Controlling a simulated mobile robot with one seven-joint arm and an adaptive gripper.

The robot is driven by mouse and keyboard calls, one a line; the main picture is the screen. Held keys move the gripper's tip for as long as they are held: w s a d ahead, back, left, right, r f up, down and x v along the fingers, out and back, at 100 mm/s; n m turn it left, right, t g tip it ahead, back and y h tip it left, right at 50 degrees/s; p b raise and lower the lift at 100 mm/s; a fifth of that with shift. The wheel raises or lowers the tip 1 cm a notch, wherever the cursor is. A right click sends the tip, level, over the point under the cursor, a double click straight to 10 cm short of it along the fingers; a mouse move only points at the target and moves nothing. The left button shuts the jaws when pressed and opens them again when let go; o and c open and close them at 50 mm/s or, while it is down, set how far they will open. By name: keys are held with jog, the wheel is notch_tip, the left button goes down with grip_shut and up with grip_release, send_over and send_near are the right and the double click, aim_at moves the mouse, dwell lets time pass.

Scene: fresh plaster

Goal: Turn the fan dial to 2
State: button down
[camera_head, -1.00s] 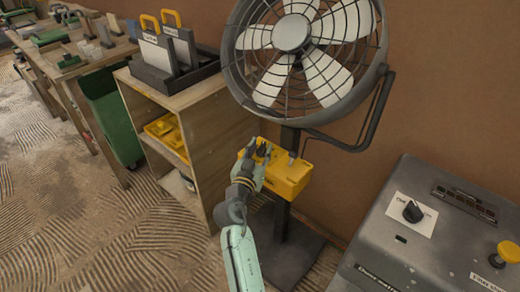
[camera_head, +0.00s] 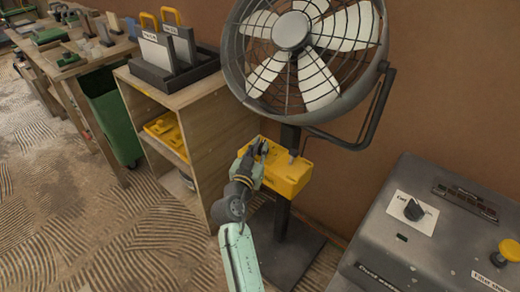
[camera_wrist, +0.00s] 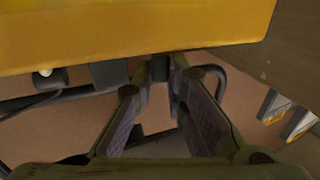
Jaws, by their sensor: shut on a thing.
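The fan (camera_head: 291,35) stands against the brown wall, with a yellow control box (camera_head: 288,176) on its post. The box also fills the top of the wrist view (camera_wrist: 130,35). My gripper (camera_head: 259,148) is at the left part of the box, its fingers closed at the dial there. In the wrist view the fingertips (camera_wrist: 160,72) come together at the box's lower edge, around a small dark piece, the fan dial. The dial is mostly hidden by the fingers, and its pointer and numbers cannot be read. A small grey switch (camera_head: 292,157) sits on the box, right of my gripper.
A wooden shelf unit (camera_head: 205,100) stands left of the fan, with a dark rack of panels on top and yellow trays inside. A green bin (camera_head: 112,118) is farther left. A grey machine (camera_head: 440,235) with a black knob (camera_head: 413,210) and yellow button stands at right.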

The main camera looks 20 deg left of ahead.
jog(key=h+b, duration=0.1)
jog(key=b, duration=0.1)
jog(key=m+h+b, duration=0.1)
jog(key=b, duration=0.1)
jog(key=shift+a+f, duration=0.3)
jog(key=m+h+b, duration=0.2)
jog(key=shift+a+g+h+b, duration=0.15)
jog(key=shift+g+h+b, duration=0.15)
jog(key=shift+h+b, duration=0.1)
jog(key=m+h+b, duration=0.1)
jog(key=m+g+h+b, duration=0.1)
jog(key=h+b, duration=0.1)
jog(key=m+g+h+b, duration=0.1)
jog(key=h, duration=0.1)
jog(key=shift+w+a+r+m, duration=0.15)
jog(key=shift+a+m, duration=0.15)
jog(key=shift+m, duration=0.1)
jog(key=shift+w+r+m+g+h+b, duration=0.1)
jog(key=shift+m+g+h+b, duration=0.75)
jog(key=shift+h+b, duration=0.3)
jog(key=shift+g+h, duration=0.25)
jog(key=c, duration=1.6)
grip_release()
jog(key=shift+c, duration=0.2)
jog(key=shift+a, duration=0.1)
